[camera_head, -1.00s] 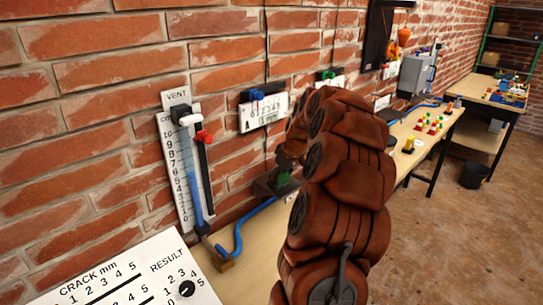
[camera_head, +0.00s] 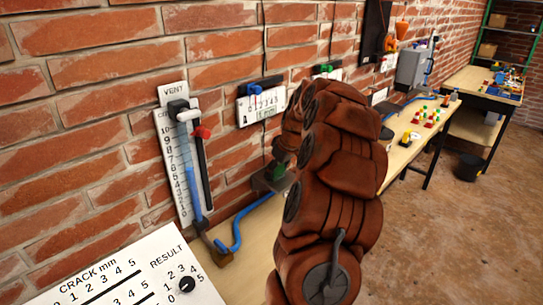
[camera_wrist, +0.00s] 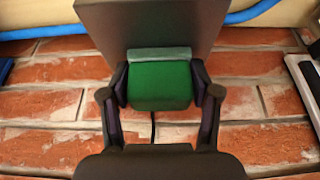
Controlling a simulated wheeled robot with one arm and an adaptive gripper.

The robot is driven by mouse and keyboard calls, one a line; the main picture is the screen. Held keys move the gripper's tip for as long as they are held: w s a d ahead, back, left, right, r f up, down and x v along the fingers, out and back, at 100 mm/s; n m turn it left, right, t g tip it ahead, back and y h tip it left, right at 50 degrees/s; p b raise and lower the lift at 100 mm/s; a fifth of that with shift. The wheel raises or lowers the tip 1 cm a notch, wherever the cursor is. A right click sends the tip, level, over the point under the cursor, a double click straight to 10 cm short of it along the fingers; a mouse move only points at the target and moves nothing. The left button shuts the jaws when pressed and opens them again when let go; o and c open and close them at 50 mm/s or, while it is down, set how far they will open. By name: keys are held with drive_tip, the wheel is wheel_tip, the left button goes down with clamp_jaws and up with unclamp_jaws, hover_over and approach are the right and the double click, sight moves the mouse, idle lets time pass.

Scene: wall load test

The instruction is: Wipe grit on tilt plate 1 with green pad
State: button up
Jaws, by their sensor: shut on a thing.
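My gripper (camera_wrist: 160,88) is shut on the green pad (camera_wrist: 159,84), with a finger on each side of it in the wrist view. The pad has a pale grey-green strip along its far edge. Beyond it is a dark grey plate (camera_wrist: 148,22); the pad's far edge overlaps it in the picture, and I cannot tell whether they touch. My brown-covered arm hides much of that area. I see no grit, and no plate number is readable.
A vent scale board (camera_head: 172,150) with a blue hose (camera_head: 236,238) is on the brick wall at left. A numbered board (camera_head: 262,105) hangs above the plate. A crack and result panel (camera_head: 130,270) fills the lower left. The bench continues right with small coloured parts (camera_head: 428,117).

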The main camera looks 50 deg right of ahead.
sight(265, 180)
drive_tip(key=shift+d+f+b, duration=0.1)
drive_tip(key=shift+f+b, duration=0.05)
drive_tip(key=shift+b, duration=0.45)
drive_tip(key=shift+a+b, duration=0.75)
drive_tip(key=shift+a, duration=1.05)
drive_tip(key=shift+a+r, duration=0.2)
drive_tip(key=shift+r, duration=0.05)
wheel_tip(265, 180, up, 8)
drive_tip(key=shift+p, duration=0.45)
